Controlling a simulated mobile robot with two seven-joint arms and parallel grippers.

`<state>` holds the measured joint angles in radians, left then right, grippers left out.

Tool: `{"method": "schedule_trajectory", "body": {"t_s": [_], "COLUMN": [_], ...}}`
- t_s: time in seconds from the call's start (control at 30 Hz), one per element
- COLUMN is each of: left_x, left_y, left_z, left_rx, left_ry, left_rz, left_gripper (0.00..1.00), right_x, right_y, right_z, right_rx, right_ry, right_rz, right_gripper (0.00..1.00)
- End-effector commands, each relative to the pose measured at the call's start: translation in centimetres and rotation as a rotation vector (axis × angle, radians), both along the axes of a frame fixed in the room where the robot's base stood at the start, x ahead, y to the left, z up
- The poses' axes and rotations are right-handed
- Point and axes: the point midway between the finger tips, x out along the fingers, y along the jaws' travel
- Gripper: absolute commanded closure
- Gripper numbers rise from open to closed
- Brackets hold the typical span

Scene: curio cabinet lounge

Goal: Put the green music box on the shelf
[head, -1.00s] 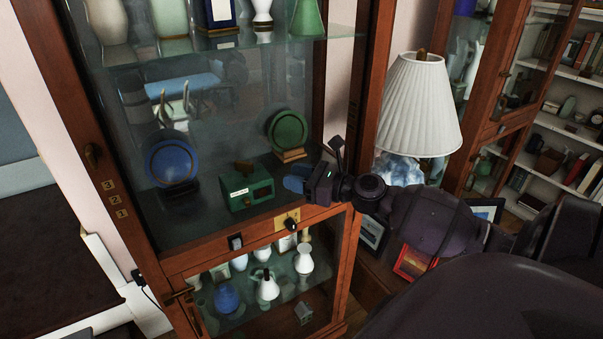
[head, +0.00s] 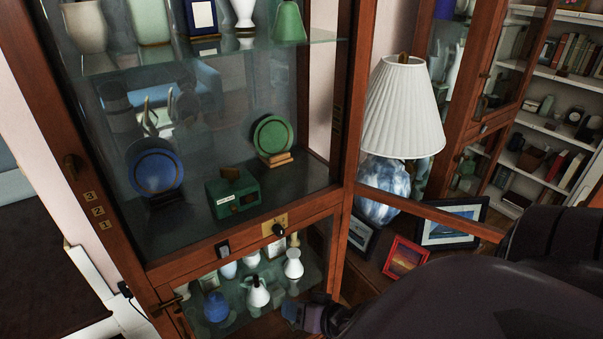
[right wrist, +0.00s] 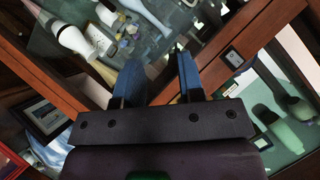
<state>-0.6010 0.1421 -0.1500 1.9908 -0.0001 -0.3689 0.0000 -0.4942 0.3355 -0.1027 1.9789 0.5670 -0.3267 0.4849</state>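The green music box (head: 233,195) is a small dark-green box with a white label on its front. In the head view it stands in the cabinet's middle compartment, between a blue round plate (head: 156,171) and a green round plate (head: 272,136). My right gripper (head: 292,312) is low in front of the cabinet's lower compartment, below and apart from the music box. In the right wrist view its two blue fingers (right wrist: 158,72) are spread with nothing between them. My left gripper is not in view.
A glass shelf (head: 215,55) with vases is above the music box. White and blue vases (head: 257,292) stand in the lower compartment. A wooden rail (head: 430,213), seemingly an open door's bottom edge, juts right before a lamp (head: 404,105) and picture frames (head: 404,258).

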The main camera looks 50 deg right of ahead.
Motion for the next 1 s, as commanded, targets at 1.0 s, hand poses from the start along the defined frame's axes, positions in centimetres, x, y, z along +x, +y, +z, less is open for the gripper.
{"method": "schedule_trajectory", "body": {"t_s": [1.0], "left_x": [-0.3], "left_y": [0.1], "left_z": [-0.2], "left_rx": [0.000], "left_ry": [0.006], "left_rz": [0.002], "left_gripper": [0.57], "right_x": [-4.7], "right_y": [3.5], "right_z": [-3.6], "right_rx": [-0.789], "right_ry": [0.043], "right_rz": [0.258], "right_gripper": [0.64]}}
